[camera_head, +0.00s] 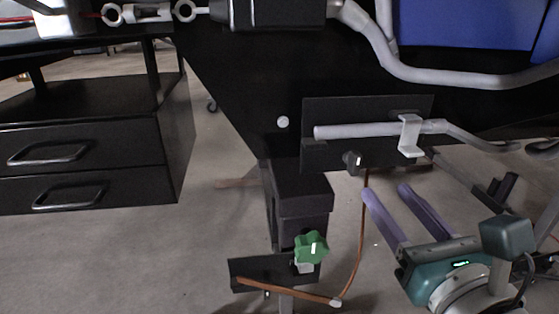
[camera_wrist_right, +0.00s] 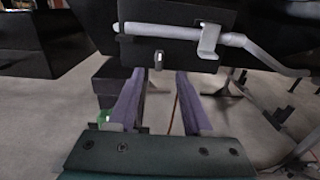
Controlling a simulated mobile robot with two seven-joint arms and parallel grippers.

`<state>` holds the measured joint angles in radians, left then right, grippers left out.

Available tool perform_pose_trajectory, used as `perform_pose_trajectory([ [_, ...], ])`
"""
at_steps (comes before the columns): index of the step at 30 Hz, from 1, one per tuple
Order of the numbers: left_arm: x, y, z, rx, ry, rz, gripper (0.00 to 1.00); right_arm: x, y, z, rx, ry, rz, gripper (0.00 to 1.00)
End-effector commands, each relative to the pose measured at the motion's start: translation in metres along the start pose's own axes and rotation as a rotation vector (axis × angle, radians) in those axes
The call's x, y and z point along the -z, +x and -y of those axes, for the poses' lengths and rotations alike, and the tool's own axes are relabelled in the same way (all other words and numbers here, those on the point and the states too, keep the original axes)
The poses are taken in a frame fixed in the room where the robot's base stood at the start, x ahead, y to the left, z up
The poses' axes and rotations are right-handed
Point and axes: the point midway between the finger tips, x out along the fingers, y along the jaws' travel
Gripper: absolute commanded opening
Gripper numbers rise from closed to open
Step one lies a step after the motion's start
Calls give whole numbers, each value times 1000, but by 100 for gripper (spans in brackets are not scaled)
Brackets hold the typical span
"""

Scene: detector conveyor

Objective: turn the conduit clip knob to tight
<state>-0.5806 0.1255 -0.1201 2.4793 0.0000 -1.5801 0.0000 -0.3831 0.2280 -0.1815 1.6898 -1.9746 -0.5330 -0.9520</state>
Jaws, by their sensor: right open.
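A light grey conduit (camera_head: 365,130) runs across a black plate (camera_head: 317,155), with a white clip (camera_head: 410,135) around it. A small dark knob (camera_head: 352,160) sticks out of the plate's lower edge, left of the clip. It also shows in the right wrist view (camera_wrist_right: 158,60), just beyond and between the fingertips. My right gripper (camera_head: 386,190) is open and empty, its two purple fingers pointing at the plate from below right. It is apart from the knob as far as I can see. The knob's setting cannot be read. My left gripper is not in view.
A green knob (camera_head: 311,247) sits on a lower bracket, with a copper-coloured line (camera_head: 362,235) looping up from it. A black drawer unit (camera_head: 90,165) stands at left. A black frame (camera_head: 240,90) and grey pipe (camera_head: 440,77) lie above. Floor shows between.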

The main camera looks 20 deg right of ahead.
Motion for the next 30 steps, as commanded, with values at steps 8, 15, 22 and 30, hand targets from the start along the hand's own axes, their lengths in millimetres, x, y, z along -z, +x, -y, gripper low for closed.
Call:
perform_pose_trajectory([
  [8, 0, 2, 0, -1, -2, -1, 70, -1, 42, 0, 0, -2, 4, 50],
  [15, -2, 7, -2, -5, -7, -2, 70, -1, 83, 0, 1, -2, 4, 50],
  [22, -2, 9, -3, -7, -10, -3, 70, -1, 98, 0, 0, 0, 1, 50],
  [30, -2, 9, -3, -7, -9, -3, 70, -1, 98, 0, 0, 0, 1, 46],
])
